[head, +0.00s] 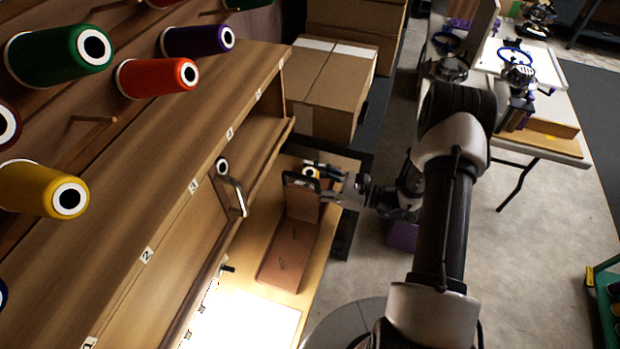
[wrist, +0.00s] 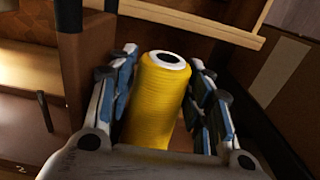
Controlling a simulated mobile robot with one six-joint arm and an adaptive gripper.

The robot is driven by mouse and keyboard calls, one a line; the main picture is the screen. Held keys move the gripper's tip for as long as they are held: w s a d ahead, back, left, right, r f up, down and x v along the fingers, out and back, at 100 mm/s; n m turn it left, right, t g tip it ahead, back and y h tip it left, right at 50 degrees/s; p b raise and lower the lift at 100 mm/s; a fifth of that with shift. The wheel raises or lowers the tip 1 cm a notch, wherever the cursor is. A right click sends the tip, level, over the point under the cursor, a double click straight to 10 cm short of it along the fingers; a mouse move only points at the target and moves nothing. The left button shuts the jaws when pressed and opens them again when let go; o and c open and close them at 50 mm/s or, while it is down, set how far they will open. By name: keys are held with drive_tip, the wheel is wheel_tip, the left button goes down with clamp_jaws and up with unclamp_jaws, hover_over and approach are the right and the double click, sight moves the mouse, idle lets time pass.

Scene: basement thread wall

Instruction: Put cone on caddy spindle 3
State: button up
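The yellow cone (wrist: 158,103) stands upright between the two fingers of my gripper (wrist: 163,95) in the wrist view. The fingers lie close along both its sides, and its foot is hidden. In the head view only the cone's top (head: 312,171) shows, behind the handle of the caddy. The caddy (head: 273,266) is a pinkish-brown tray with a dark-handled upright panel; thin spindles stand on its near part. My gripper (head: 327,184) reaches in from the right at the caddy's far end. Whether a spindle is inside the cone is hidden.
The caddy rests on a light wooden bench (head: 253,263) beside a wooden wall with numbered labels. Green, purple, red and yellow cones (head: 42,190) hang at upper left. Cardboard boxes (head: 331,85) stand behind. In the wrist view the caddy's brown upright (wrist: 72,65) is close left of my fingers.

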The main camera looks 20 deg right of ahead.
drive_tip(key=o, duration=0.3)
drive_tip(key=shift+d, duration=0.1)
drive_tip(key=v, duration=1.1)
drive_tip(key=shift+s+d, duration=0.25)
drive_tip(key=shift+d, duration=0.05)
